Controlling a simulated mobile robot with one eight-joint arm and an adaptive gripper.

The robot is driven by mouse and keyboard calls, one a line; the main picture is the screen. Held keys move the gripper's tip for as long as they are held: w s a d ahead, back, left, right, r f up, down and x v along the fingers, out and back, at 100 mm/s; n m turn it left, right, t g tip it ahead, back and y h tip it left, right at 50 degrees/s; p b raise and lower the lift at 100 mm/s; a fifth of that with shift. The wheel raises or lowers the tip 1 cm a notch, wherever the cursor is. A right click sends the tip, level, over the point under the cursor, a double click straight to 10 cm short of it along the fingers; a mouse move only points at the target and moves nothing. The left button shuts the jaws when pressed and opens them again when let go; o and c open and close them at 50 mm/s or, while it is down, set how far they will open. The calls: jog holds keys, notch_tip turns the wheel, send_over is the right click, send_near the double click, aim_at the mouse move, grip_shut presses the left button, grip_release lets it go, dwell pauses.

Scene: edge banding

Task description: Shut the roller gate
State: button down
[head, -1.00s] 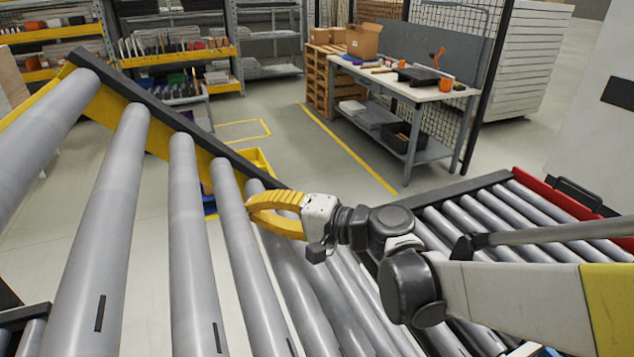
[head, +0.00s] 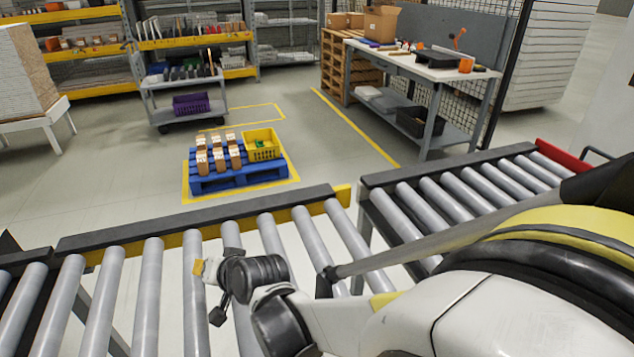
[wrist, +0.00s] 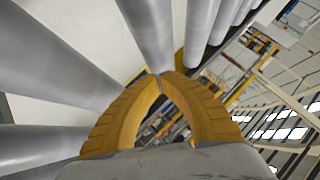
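The roller gate (head: 205,222) is a section of grey rollers with a black rail and yellow side. In the head view it lies about level across the middle, between the left conveyor (head: 22,258) and the right conveyor (head: 450,165). Its ends sit close to both; I cannot tell if it is fully seated. My gripper (head: 198,267) is over the gate's rollers, with only a bit of yellow finger showing. In the wrist view my gripper (wrist: 161,76) has its yellow fingertips together, with nothing between them. Grey rollers (wrist: 150,30) fill the view ahead and to the left.
Beyond the gate, a blue pallet (head: 235,178) holds small brown blocks and a yellow crate (head: 262,143). A workbench (head: 425,70) stands at the back right, a shelf cart (head: 180,90) at the back left. The floor between is open.

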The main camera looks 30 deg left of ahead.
jog(key=shift+f+b, duration=0.4)
jog(key=shift+f, duration=0.9)
jog(key=shift+s, duration=0.1)
